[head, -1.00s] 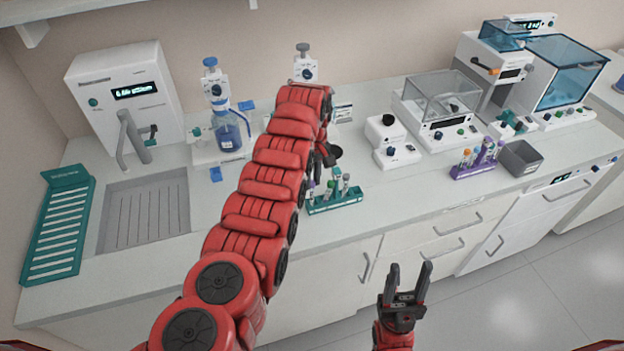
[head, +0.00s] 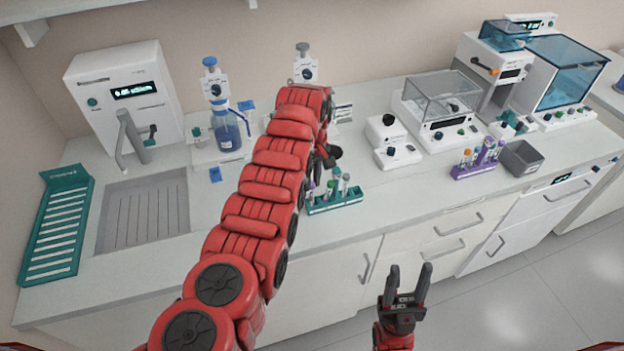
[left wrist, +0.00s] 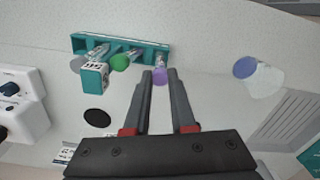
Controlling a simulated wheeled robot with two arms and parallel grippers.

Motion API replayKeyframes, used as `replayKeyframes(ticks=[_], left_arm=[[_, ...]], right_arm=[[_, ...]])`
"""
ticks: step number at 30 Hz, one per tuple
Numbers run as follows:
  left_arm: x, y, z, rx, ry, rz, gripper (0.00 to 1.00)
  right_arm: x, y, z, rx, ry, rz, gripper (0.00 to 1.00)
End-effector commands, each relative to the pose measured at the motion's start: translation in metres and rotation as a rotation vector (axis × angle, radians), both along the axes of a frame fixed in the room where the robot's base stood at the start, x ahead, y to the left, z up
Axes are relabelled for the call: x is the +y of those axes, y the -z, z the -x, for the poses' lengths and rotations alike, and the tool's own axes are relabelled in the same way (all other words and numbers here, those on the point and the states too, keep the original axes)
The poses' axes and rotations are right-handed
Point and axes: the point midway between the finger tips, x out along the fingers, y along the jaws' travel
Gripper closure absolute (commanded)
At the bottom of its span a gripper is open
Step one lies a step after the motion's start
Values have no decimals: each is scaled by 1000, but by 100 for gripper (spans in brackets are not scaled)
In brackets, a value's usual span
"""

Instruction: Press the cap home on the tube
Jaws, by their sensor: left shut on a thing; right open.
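My left gripper (left wrist: 160,78) has its fingertips closed around a purple cap (left wrist: 164,76) at the edge of the teal tube rack (left wrist: 78,42). Whether the cap sits fully down on its tube is hidden. In the head view the teal rack (head: 347,205) holds several capped tubes, including a green-capped one (head: 330,184); the green cap also shows in the left wrist view (left wrist: 121,63). In the head view, my left arm mostly hides its gripper. My right gripper (head: 408,286) is open and empty, low in front of the drawers.
A purple rack (head: 472,168) and a grey bin (head: 522,159) stand to the right. White devices line the back, one with a clear lid (head: 440,95). A sink (head: 145,215) and a blue bottle (head: 228,132) are left. Counter right of the teal rack is clear.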

Motion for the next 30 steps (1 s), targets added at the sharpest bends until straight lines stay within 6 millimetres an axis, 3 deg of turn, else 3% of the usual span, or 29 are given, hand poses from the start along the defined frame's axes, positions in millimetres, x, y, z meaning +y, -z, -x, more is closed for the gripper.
replayKeyframes(ticks=[9,10,16,30], left_arm=[[0,1,0,0,0,0,100],[0,1,0,0,0,0,75],[0,1,0,0,0,0,42],[0,1,0,0,0,0,42]], right_arm=[[0,1,0,0,0,0,50],[0,1,0,0,0,0,50],[0,1,0,0,0,0,50],[0,1,0,0,0,0,50]])
